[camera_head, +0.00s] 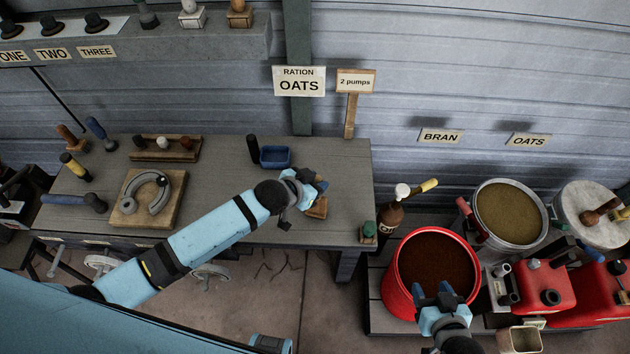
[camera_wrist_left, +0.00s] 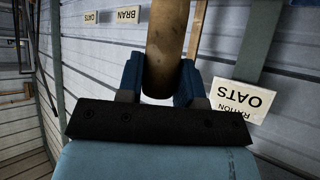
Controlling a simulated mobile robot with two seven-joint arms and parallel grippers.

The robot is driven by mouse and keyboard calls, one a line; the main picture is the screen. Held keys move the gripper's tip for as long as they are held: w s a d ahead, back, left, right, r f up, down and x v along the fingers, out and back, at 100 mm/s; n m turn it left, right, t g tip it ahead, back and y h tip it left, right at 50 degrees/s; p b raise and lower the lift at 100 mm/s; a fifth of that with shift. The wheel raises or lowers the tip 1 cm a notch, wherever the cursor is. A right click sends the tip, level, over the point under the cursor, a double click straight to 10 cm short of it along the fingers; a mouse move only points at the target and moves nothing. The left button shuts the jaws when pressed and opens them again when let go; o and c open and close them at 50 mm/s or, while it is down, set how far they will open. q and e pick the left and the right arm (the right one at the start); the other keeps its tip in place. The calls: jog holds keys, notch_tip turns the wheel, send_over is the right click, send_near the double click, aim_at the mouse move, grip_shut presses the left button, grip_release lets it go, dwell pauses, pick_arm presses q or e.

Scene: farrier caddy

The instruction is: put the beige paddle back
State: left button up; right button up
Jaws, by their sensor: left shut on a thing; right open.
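My left gripper (camera_head: 312,188) is over the right part of the wooden workbench (camera_head: 225,215). In the left wrist view it is shut on a round tan shaft (camera_wrist_left: 165,50), which fits the beige paddle. The shaft runs up out of the picture between the blue fingers (camera_wrist_left: 160,85), so its far end is hidden there. In the head view the gripper mostly hides what it holds. A small brown wooden piece (camera_head: 318,208) shows just below it; I cannot tell if it touches. My right gripper (camera_head: 445,294) is open and empty at the front of the red bucket (camera_head: 392,285).
A blue tray (camera_head: 275,157) and a dark upright peg (camera_head: 253,149) stand behind my left gripper. A horseshoe board (camera_head: 130,212) and a blue-handled hammer (camera_head: 75,201) lie further left. A brown bottle (camera_head: 391,216) and a metal bucket (camera_head: 508,243) stand right of the bench.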

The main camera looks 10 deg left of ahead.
pick_arm(q)
jog(key=shift+f, duration=0.3)
jog(key=o, duration=1.1)
jog(key=b+v, duration=0.1)
jog(key=v, duration=1.2)
jog(key=shift+s+a+r, duration=0.15)
jog(key=shift+s, duration=0.2)
